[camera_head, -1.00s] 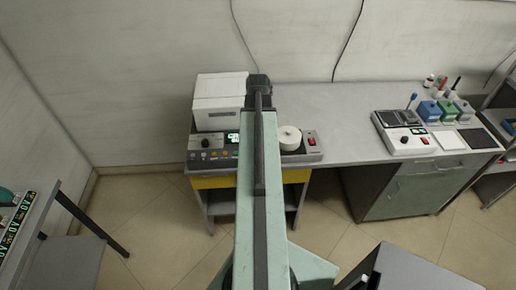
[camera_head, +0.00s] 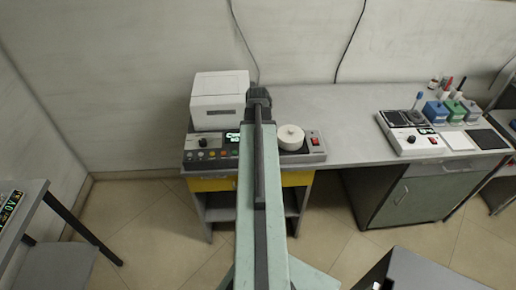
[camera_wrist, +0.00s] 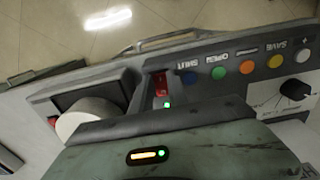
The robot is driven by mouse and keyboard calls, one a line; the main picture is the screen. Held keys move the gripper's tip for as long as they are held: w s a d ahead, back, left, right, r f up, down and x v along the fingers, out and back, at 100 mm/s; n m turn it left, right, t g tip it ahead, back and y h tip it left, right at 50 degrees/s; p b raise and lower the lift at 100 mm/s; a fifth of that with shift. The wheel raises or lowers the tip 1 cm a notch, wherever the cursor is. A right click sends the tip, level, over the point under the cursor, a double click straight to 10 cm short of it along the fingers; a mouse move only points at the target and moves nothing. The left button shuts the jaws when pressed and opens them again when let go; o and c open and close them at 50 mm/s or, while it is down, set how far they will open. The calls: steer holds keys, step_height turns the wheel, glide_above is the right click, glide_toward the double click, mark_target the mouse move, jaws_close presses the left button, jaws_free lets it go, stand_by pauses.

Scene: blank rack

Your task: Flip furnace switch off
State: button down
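The furnace (camera_head: 219,100) is a white box at the back left of the bench, with a dark control panel (camera_head: 200,158) in front. In the wrist view the panel (camera_wrist: 222,58) appears upside down. It has a red rocker switch (camera_wrist: 161,84) beside the blue SHUT button, and a small green light by it. I cannot tell which way the rocker is tipped. In the head view my arm hides the switch.
A white round pot (camera_head: 290,136) stands on a plate unit with its own red switch (camera_head: 315,140), right of the panel. A metal handle bar (camera_wrist: 172,40) lies past the panel edge. A balance (camera_head: 412,140) and bottles stand farther right. The mid-bench is clear.

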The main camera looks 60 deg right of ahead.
steer(key=shift+w+d+g+y, duration=0.3)
steer(key=shift+y, duration=0.2)
steer(key=shift+r+g+y+b, duration=0.1)
steer(key=shift+g+y+b, duration=0.2)
steer(key=shift+g+y, duration=0.25)
steer(key=c, duration=1.6)
jaws_free()
steer(key=shift+o, duration=0.2)
steer(key=shift+r, duration=0.1)
steer(key=p+v, duration=0.7)
steer(key=shift+d+r+p, duration=0.15)
steer(key=shift+r+p, duration=0.15)
